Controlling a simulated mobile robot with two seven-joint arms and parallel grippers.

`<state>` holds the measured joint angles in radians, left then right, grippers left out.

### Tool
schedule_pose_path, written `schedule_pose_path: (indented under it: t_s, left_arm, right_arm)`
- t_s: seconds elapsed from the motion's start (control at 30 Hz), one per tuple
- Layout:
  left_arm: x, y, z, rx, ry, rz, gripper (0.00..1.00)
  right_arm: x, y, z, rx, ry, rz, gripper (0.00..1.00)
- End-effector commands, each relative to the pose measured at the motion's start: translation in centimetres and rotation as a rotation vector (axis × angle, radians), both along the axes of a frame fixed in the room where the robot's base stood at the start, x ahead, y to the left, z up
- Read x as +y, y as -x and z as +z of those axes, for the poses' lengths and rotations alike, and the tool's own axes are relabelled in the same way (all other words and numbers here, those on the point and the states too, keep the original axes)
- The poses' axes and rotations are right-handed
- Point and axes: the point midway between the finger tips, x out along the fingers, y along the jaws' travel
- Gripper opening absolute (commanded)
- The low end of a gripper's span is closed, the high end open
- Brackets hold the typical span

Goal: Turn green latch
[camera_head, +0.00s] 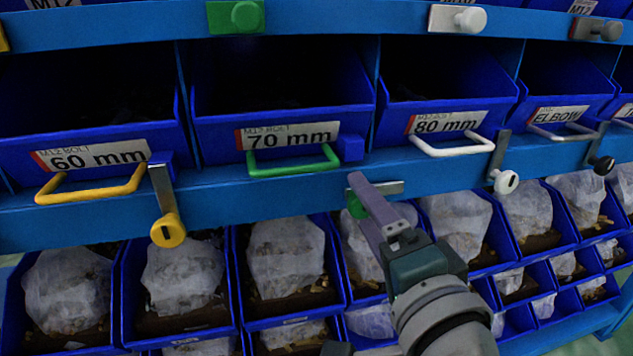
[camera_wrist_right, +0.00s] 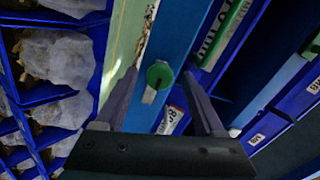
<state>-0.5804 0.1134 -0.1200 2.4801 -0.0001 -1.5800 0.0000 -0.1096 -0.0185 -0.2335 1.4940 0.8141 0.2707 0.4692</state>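The green latch has a round green knob (camera_head: 355,206) on the blue rail below the 70 mm bin. Its metal plate (camera_head: 388,188) lies about level and points right. My right gripper (camera_head: 356,180) is in front of the latch, and one of its fingers hides part of the knob and plate. In the right wrist view the right gripper (camera_wrist_right: 159,74) is open, with the green knob (camera_wrist_right: 160,75) between its fingertips and a gap visible on each side. Whether the fingers reach around the knob in depth is hard to tell. My left gripper is not in view.
The 70 mm bin has a green handle (camera_head: 293,163). A yellow latch (camera_head: 167,229) is at left with its plate upward; white (camera_head: 503,181) and black (camera_head: 601,165) latches are at right. Bins with plastic bags (camera_head: 285,255) fill the rack below.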

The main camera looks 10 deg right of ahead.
Motion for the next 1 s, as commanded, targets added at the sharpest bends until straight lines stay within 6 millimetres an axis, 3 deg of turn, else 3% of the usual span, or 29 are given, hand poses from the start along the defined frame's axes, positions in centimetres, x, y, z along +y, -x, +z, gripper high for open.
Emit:
schedule_pose_path:
  t_s: [0.27,0.37,0.7,1.0]
  left_arm:
    - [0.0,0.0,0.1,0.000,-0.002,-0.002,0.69]
    - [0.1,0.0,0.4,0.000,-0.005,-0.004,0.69]
    - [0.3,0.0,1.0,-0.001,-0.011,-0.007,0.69]
    - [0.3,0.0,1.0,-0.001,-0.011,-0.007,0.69]
  right_arm:
    - [0.0,0.3,0.0,0.001,0.000,0.000,0.71]
    - [-0.1,1.5,0.0,0.003,0.001,0.000,0.71]
    - [-0.3,8.2,0.0,0.003,0.001,0.001,0.71]
    - [-0.3,10.0,0.0,0.000,0.000,0.000,0.71]
